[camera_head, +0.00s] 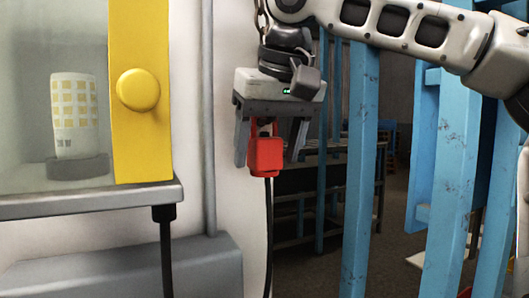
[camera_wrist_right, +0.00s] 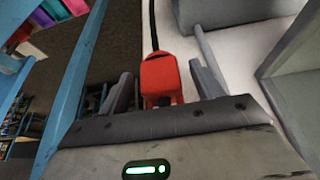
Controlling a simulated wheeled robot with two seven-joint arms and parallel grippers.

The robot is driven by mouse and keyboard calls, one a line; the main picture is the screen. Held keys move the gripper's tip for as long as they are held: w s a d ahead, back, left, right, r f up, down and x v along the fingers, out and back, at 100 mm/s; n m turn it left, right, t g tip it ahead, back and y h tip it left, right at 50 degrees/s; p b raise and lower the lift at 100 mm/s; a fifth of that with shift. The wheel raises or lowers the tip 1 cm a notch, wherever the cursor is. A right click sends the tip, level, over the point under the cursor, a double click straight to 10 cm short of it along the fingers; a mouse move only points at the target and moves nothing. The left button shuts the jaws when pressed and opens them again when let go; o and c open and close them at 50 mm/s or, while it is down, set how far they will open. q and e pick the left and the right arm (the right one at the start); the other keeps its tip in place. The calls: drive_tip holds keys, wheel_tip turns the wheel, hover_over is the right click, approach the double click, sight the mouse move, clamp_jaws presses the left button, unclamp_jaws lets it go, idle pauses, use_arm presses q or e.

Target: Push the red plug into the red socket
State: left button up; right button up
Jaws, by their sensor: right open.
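The red plug (camera_head: 265,155) is a small red block with a black cable hanging straight down from it, beside the white wall. It also shows in the wrist view (camera_wrist_right: 161,78), with the cable running up out of the picture. My right gripper (camera_head: 270,152) points down over it, with one finger on each side. The fingers are open, and gaps show between them and the red block. It also shows in the wrist view (camera_wrist_right: 163,80). I cannot make out a separate red socket. My left gripper is not in view.
A cabinet with a glass front and a yellow panel with a round knob (camera_head: 138,90) stands at the left; its ledge (camera_head: 90,200) juts out below. A grey pipe (camera_head: 208,120) runs down the wall. Blue posts (camera_head: 361,150) stand at the right.

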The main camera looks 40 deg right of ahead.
drive_tip(key=shift+f, duration=0.15)
drive_tip(key=c, duration=1)
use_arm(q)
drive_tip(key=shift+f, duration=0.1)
use_arm(e)
drive_tip(key=shift+r, duration=0.65)
drive_tip(key=s+a+b, duration=0.2)
drive_tip(key=s, duration=0.5)
use_arm(q)
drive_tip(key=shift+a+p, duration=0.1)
drive_tip(key=shift+p, duration=0.85)
use_arm(e)
wheel_tip(320, 180, up, 14)
drive_tip(key=shift+s+a+f, duration=0.15)
drive_tip(key=shift+s+a, duration=0.05)
drive_tip(key=shift+s, duration=0.05)
